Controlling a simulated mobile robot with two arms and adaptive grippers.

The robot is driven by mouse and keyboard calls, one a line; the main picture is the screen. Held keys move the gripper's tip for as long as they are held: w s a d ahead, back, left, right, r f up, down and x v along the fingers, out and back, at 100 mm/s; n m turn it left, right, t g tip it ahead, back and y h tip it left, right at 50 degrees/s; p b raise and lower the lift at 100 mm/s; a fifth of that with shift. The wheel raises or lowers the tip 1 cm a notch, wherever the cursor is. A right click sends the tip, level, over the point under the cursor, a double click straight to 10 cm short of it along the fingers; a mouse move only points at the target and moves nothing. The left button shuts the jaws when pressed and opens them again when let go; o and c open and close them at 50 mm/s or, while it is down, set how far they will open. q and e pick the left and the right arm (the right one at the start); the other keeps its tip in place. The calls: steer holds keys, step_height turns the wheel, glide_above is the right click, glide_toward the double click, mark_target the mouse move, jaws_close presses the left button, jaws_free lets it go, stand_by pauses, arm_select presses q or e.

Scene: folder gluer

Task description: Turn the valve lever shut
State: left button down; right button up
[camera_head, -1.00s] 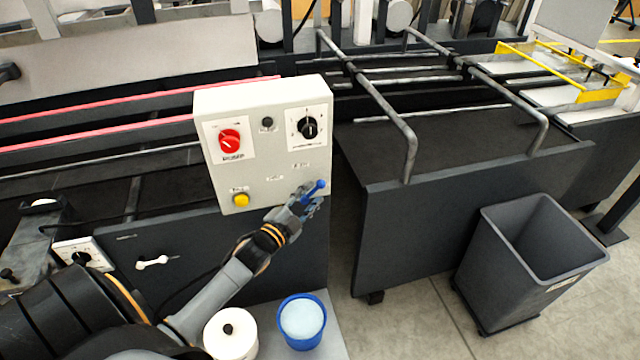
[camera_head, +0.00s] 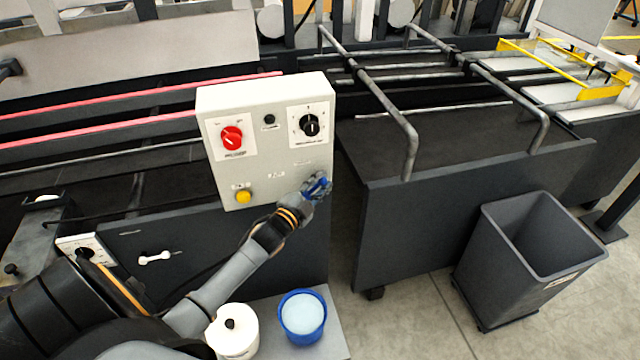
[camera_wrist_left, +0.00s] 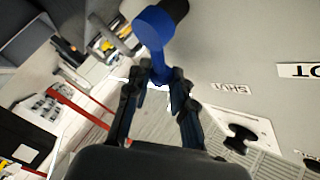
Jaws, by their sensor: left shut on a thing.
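The blue valve lever (camera_head: 319,183) is at the lower right of the white control box (camera_head: 262,100), largely covered by my left gripper (camera_head: 315,190). In the left wrist view the lever's blue round end (camera_wrist_left: 152,24) is by a dark fitting at the panel, and its arm comes down between my fingertips (camera_wrist_left: 160,74). The left gripper is shut on the lever. A label reading SHUT (camera_wrist_left: 231,89) is on the pale panel to the right of the lever. My right gripper is not in view.
The box carries a red knob (camera_head: 232,138), a black knob (camera_head: 310,124) and a yellow button (camera_head: 243,197). A white lidded pot (camera_head: 231,340) and a blue tub (camera_head: 302,316) stand below my arm. A grey bin (camera_head: 500,262) stands on the floor at right.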

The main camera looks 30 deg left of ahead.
mark_target(308, 196)
arm_select(q)
steer(key=shift+s+f+b, duration=0.1)
steer(key=shift+b, duration=0.5)
steer(key=n+t+b, duration=0.1)
steer(key=n+b, duration=0.1)
steer(key=b, duration=0.1)
steer(key=s+a+n+t+y+b, duration=0.1)
steer(key=n+t+b, duration=0.1)
steer(key=b, duration=0.1)
steer(key=s+a+n+t+y+b, duration=0.1)
steer(key=n+t+b, duration=0.1)
steer(key=b, duration=0.2)
steer(key=shift+s+a+r, duration=0.1)
steer(key=shift+s+r, duration=0.1)
steer(key=shift+r, duration=0.2)
steer(key=shift+s+a+r+n+t+y+b, duration=0.15)
steer(key=shift+s+a+n+t+y+b, duration=0.1)
steer(key=shift+n+y+b, duration=0.3)
steer(key=shift+s+a+r+n+t+y+b, duration=0.15)
steer(key=shift+n+t+y+b, duration=0.15)
steer(key=shift+n+b, duration=0.4)
steer(key=shift+y, duration=0.25)
steer(key=c, duration=1.4)
jaws_free()
